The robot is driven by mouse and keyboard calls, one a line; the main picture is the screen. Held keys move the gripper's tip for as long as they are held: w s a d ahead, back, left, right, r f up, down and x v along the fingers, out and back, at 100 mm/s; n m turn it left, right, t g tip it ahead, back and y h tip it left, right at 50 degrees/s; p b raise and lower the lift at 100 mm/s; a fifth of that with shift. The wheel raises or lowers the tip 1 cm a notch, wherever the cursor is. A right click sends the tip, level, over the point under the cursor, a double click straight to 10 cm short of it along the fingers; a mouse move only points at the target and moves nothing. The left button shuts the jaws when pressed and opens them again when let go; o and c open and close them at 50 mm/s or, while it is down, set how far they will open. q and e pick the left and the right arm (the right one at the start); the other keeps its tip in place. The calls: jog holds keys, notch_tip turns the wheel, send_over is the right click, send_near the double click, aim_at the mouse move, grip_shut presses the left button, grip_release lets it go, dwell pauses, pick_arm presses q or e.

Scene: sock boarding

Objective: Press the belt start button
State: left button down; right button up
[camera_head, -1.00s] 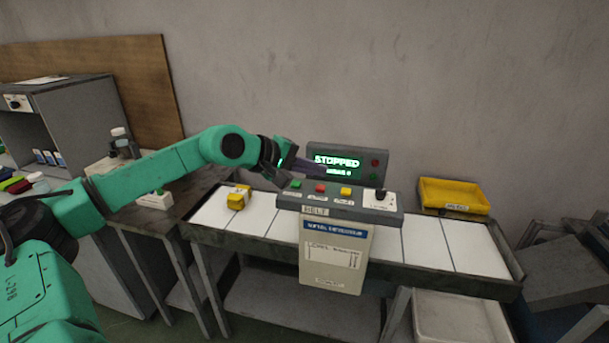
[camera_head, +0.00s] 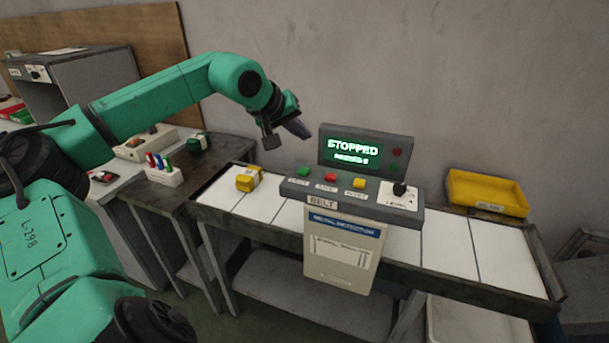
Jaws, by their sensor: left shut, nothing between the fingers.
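The belt control box (camera_head: 330,193) stands over the middle of the belt. It carries a green button (camera_head: 303,171), a red button (camera_head: 330,177), a yellow button (camera_head: 359,183) and a black knob (camera_head: 399,189). The button labels are too small to read surely. The display (camera_head: 352,151) behind the buttons reads STOPPED in green. My left gripper (camera_head: 304,132) is shut and empty. It hangs in the air above and behind the green button, apart from the box, with its fingers pointing down to the right. My right gripper is not in view.
A yellow block-like item (camera_head: 248,178) lies on the left of the white belt (camera_head: 440,249). A yellow tray (camera_head: 487,194) sits behind the belt at the right. A side table at the left holds a rack of coloured markers (camera_head: 164,176). A sign hangs below the box.

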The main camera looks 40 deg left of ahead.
aim_at(302, 172)
pick_arm(q)
notch_tip(302, 172, down, 7)
jog(key=b, duration=0.5)
jog(key=shift+r, duration=0.1)
jog(key=shift+s+r, duration=0.1)
dwell(1.4)
jog(key=shift+f+b, duration=0.4)
